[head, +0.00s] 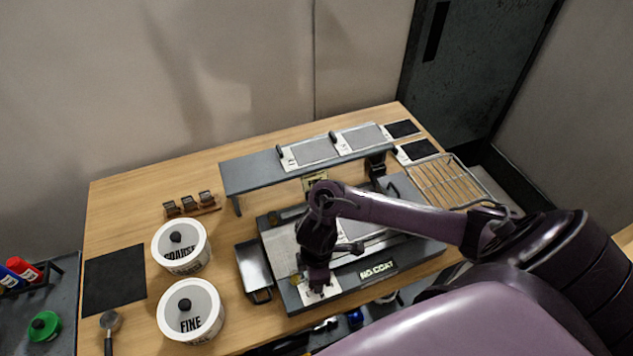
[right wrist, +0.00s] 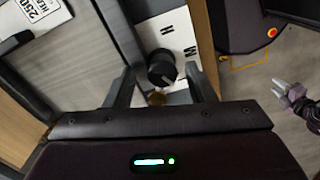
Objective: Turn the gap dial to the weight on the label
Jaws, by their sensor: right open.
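The gap dial is a black round knob (right wrist: 162,68) on a white plate (right wrist: 160,32) with black letters, one an H. Its pointer direction is too small to read surely. My right gripper (right wrist: 160,74) is open, its fingers on either side of the dial; I cannot tell whether they touch it. In the head view my right gripper (head: 318,283) is over the machine's front left corner and mostly hides the dial. A white label (right wrist: 35,10) shows "250" and "HEA", cut off by the picture edge. My left gripper (right wrist: 280,92) seems to show at the right wrist view's right edge.
The grey machine (head: 290,298) bears a "NO COAT" sign. A grey shelf (head: 250,178) stands behind it. A metal tray (head: 254,268) and two lidded tubs, COARSE (head: 181,246) and FINE (head: 191,311), stand at left. A wire rack (head: 450,181) is at right.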

